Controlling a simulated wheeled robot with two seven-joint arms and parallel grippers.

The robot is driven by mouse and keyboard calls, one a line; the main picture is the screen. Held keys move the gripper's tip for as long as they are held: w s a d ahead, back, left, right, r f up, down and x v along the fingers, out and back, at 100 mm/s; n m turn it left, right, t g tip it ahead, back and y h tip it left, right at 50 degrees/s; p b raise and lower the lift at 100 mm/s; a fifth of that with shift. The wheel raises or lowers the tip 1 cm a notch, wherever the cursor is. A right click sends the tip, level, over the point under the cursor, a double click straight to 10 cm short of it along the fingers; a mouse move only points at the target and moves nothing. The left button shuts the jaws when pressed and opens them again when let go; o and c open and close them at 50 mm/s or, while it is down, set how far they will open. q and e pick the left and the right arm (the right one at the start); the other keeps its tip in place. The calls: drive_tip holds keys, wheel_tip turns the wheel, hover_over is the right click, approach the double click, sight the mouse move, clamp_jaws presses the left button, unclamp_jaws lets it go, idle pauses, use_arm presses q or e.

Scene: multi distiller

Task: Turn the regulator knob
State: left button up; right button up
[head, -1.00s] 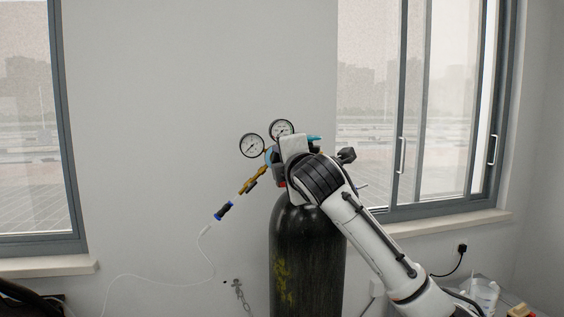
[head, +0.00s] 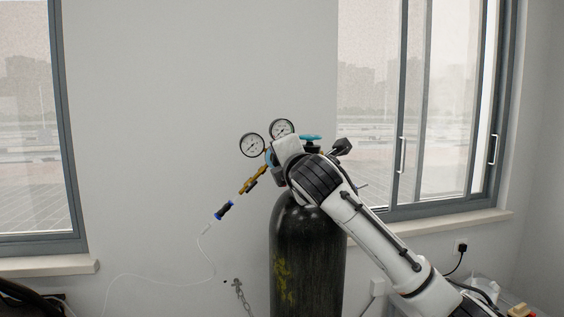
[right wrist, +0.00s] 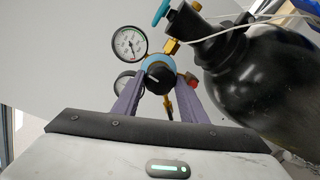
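The regulator (right wrist: 159,64) has a light blue body and brass fittings. It sits at the top of a black gas cylinder (head: 308,262). Its black round knob (right wrist: 158,77) faces the right wrist camera and has a pale mark on it. My right gripper (right wrist: 162,84) reaches toward the regulator with one finger on each side of the knob. The fingers look open, with a gap at the knob's right; contact is not clear. In the head view my right wrist hides the knob and fingers. My left gripper is not in view.
Two round gauges (head: 252,145) (head: 281,130) stand at the regulator's upper left. A teal valve handle (head: 310,138) is on top. A brass outlet (head: 254,180) leads to a thin clear hose (head: 208,255). A wall and windows stand behind.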

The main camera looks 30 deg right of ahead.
drive_tip(key=o, duration=0.3)
drive_tip(key=shift+s, duration=0.1)
drive_tip(key=b+v, duration=0.2)
drive_tip(key=v, duration=0.8)
drive_tip(key=shift+s+a, duration=0.1)
drive_tip(key=shift+f, duration=0.1)
